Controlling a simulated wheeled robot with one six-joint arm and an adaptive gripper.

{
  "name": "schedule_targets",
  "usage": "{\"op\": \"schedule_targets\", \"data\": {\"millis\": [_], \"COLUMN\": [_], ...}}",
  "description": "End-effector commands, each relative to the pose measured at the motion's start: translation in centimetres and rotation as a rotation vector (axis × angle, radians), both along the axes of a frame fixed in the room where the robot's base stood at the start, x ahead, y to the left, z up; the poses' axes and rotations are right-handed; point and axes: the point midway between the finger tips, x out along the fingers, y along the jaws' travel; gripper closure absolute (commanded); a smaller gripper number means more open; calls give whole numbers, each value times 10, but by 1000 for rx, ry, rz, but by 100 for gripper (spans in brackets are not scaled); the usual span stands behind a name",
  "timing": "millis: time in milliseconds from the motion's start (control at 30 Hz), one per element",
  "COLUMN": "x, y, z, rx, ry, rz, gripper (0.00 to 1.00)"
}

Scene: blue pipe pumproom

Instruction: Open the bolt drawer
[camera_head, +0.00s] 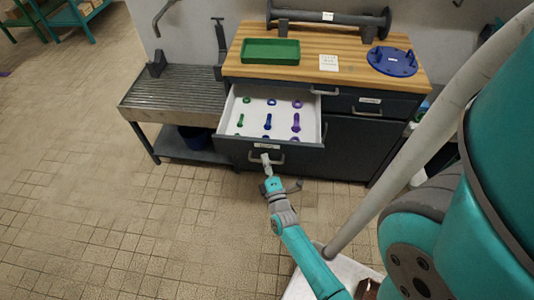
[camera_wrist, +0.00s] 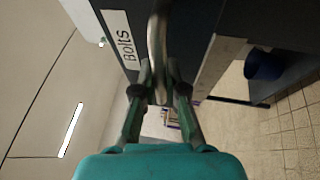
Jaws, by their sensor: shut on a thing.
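The bolt drawer (camera_head: 240,128) stands pulled out of the dark workbench cabinet, on its left side, in the head view. Inside its white tray are several green, blue and purple bolts and rings. My gripper (camera_head: 266,160) is at the drawer front, on its handle (camera_head: 278,159). In the wrist view my gripper (camera_wrist: 159,85) is shut on the metal handle (camera_wrist: 158,40), with a finger on either side. The label "Bolts" (camera_wrist: 119,38) shows on the dark drawer front beside the handle.
The wooden worktop (camera_head: 325,76) carries a green tray (camera_head: 270,51), a white card (camera_head: 328,63) and a blue flanged disc (camera_head: 392,61). A slatted metal bench (camera_head: 175,92) stands to the left, with a dark blue bucket (camera_head: 196,138) beneath. The tiled floor before the cabinet is clear.

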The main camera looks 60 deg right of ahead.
Motion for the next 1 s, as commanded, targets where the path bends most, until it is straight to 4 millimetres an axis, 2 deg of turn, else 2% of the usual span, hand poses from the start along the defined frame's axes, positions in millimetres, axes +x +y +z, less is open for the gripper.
{"op": "schedule_targets", "data": {"millis": [133, 467, 500, 600, 1000], "x": [-2, -2, -2, -2, -6], "y": [6, 7, 7, 6, 10], "z": [-1, -1, -1, -1, -2], "rx": [2, 1, 2, 2, 1], "ry": [2, 3, 2, 2, 1], "rz": [2, 2, 2, 1, 1], "gripper": [100, 100, 87, 63, 63]}}
